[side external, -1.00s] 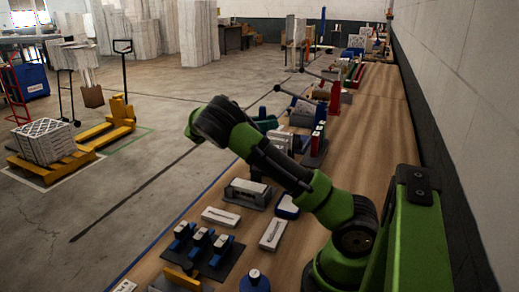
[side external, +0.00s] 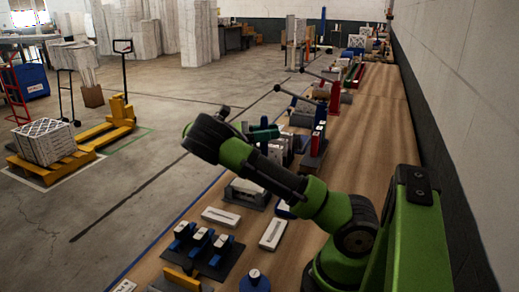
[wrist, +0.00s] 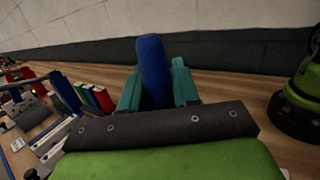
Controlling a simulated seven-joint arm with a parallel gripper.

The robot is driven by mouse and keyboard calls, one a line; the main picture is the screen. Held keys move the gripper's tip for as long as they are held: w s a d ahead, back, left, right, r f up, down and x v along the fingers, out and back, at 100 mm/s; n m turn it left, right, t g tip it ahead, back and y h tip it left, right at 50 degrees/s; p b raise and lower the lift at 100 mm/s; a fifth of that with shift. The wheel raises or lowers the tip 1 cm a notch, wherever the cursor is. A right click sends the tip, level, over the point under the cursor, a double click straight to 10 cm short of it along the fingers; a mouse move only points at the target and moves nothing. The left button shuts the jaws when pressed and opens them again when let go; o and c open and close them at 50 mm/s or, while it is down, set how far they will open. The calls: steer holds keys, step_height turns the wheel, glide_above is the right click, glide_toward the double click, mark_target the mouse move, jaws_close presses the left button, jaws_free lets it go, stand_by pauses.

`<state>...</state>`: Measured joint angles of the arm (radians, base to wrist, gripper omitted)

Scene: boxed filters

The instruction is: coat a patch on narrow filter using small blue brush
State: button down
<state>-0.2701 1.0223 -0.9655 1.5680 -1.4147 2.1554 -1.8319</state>
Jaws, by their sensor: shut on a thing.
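My gripper (wrist: 157,92) has teal fingers and is shut on a plain blue handle, taken as the small blue brush (wrist: 152,66). The handle stands up between the fingers in the wrist view; no bristles show. In the side view my wrist bends over the bench's left side, and the teal fingers (side external: 264,133) show only in part behind the arm. An upright pale grey block (side external: 278,151) stands near them; I cannot tell whether it is the narrow filter. A grey fixture with a pale top (side external: 248,191) sits below my forearm.
Two flat white boxes (side external: 220,217) (side external: 272,234) lie on the wooden bench. A dark mat (side external: 212,262) bears several blue blocks. Red and blue upright pieces (side external: 318,140) stand behind my arm. The bench's right strip (side external: 372,130) is clear beside the wall.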

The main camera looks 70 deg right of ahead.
mark_target(265, 148)
steer(key=shift+f, duration=2)
steer(key=shift+w+f, duration=0.65)
steer(key=shift+f, duration=0.15)
steer(key=shift+s, duration=0.55)
step_height(265, 148, up, 8)
steer(key=shift+s, duration=0.1)
